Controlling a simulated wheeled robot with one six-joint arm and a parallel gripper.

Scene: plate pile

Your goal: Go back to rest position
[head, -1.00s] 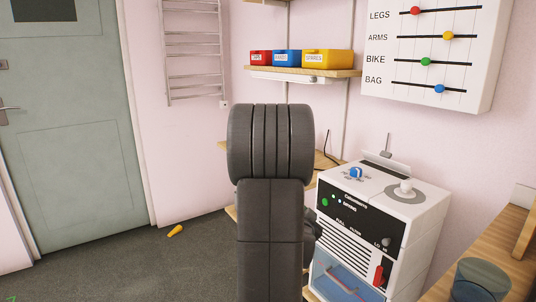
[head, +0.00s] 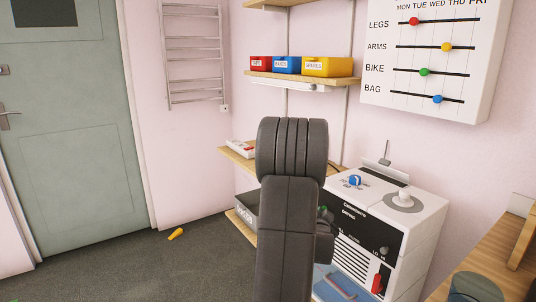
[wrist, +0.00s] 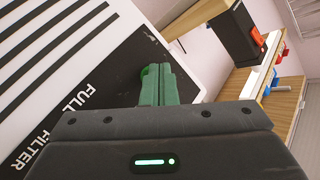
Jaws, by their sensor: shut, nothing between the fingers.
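My gripper (wrist: 157,72) shows in the wrist view with its two dark green fingers together and nothing between them. It is in front of the black panel of a white machine (wrist: 105,25), over the panel's lettering end. I cannot tell whether the fingertips touch the panel. In the head view my dark arm stands upright in the middle and hides most of the gripper. The same white machine (head: 425,215) is right behind and to the right of the arm there.
A wall shelf (head: 340,80) holds red, blue and yellow boxes. A lower shelf (head: 232,152) is left of my arm. A wooden counter (head: 500,240) with a dark round container (head: 474,288) is at the right. A small yellow object (head: 176,234) lies on the open floor at left.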

